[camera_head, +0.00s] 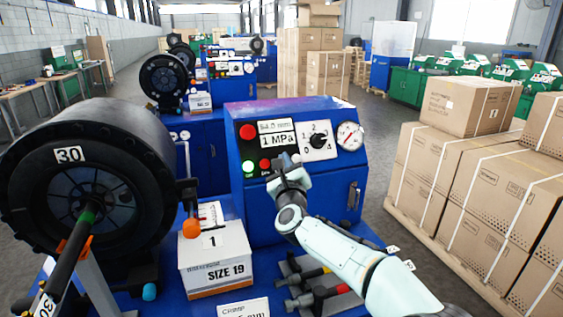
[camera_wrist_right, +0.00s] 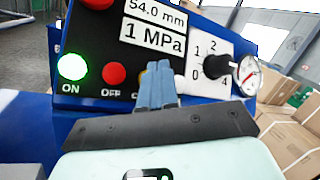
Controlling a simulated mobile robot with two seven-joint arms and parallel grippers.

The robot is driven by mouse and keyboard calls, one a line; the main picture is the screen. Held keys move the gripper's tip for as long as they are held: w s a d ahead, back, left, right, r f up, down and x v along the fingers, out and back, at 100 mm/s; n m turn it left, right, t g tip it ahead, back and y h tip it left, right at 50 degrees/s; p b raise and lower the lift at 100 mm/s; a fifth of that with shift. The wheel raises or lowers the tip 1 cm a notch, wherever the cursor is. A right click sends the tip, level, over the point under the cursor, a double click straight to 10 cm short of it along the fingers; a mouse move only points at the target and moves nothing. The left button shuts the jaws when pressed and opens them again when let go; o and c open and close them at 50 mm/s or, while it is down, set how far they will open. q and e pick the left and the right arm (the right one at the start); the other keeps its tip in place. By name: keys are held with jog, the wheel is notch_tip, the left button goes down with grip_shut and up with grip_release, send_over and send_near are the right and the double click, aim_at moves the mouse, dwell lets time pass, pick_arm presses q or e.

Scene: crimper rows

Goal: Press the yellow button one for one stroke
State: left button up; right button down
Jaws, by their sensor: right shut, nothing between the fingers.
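The blue machine's control panel (camera_head: 262,146) carries a lit green ON button (camera_head: 248,167), a red OFF button (camera_head: 265,163), and a larger red button (camera_head: 247,131) above. In the head view the yellow button is hidden behind the gripper. My left gripper is not in view.
The panel also has a rotary dial (camera_head: 318,140) and a round gauge (camera_head: 350,136). Below are a SIZE 19 box (camera_head: 215,262) and tools (camera_head: 318,289) on the blue bench. A black drum marked 30 (camera_head: 90,140) stands left. Cartons (camera_head: 500,190) fill the right.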

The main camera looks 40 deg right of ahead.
jog(key=shift+w, duration=0.1)
dwell(0.6)
jog(key=shift+w+d+f+b, duration=0.15)
jog(key=shift+w+f+b, duration=0.1)
jog(key=shift+b, duration=0.1)
jog(key=shift+w+d+f, duration=0.1)
jog(key=shift+w+f, duration=0.15)
jog(key=shift+w, duration=0.15)
dwell(0.6)
jog(key=shift+s, duration=0.1)
jog(key=shift+s+a+r+b, duration=0.25)
jog(key=shift+s+r+b, duration=0.25)
jog(key=shift+s, duration=0.15)
jog(key=shift+s+a+r, duration=0.2)
jog(key=shift+s+r, duration=0.25)
jog(key=shift+s, duration=0.2)
jog(key=shift+s+a+r, duration=0.2)
jog(key=shift+s+r, duration=0.3)
jog(key=shift+s, duration=0.15)
jog(key=shift+s+a+r, duration=0.2)
jog(key=shift+s+r, duration=0.25)
jog(key=shift+s, duration=0.2)
dwell(0.9)
